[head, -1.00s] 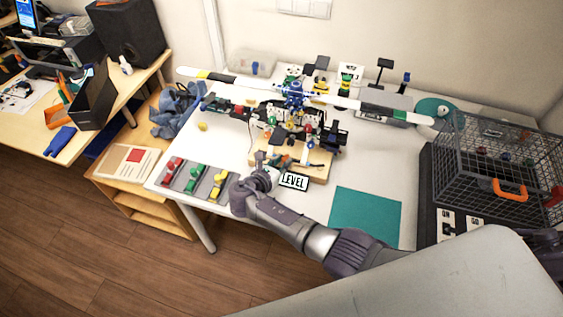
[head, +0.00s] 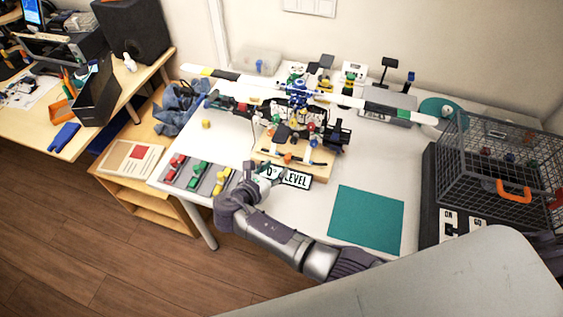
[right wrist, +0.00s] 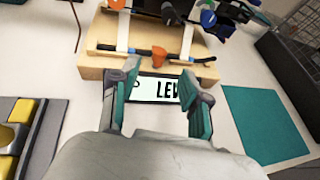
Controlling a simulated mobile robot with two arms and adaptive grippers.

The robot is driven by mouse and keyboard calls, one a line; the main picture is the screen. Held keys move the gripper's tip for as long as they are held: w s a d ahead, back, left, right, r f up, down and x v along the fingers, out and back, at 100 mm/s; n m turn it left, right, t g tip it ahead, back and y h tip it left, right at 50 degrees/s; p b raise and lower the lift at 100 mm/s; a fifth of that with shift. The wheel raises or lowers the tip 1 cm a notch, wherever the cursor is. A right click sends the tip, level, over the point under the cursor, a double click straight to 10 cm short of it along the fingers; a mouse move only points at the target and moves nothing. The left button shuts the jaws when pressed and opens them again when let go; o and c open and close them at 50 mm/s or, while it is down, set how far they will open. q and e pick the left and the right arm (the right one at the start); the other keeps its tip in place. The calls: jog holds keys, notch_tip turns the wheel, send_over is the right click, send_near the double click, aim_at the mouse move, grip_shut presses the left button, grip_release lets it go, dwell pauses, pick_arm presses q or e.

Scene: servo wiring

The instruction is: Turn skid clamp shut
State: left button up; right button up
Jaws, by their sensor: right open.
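The helicopter-like model (head: 298,100) stands on a wooden block (head: 318,173) on the white table. In the right wrist view, the block's front (right wrist: 90,66) carries two white skid strips (right wrist: 187,40). An orange clamp piece (right wrist: 158,57) sits between the strips, by a dark bar across the block; it also shows in the head view (head: 287,158). A second orange piece (right wrist: 117,4) is farther back, partly cut off. My right gripper (right wrist: 160,78) is open and empty, over the LEVEL plate (right wrist: 172,90), just in front of the block, apart from the clamp. My left gripper is out of view.
A grey tray with red, green and yellow pieces (head: 198,175) lies left of my right gripper. A teal mat (head: 366,220) lies to the right on clear table. A wire cage (head: 500,165) stands at the far right. The long white beam (head: 385,111) spans behind.

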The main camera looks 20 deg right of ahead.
jog(key=v, duration=0.5)
jog(key=shift+a, duration=0.1)
dwell(0.3)
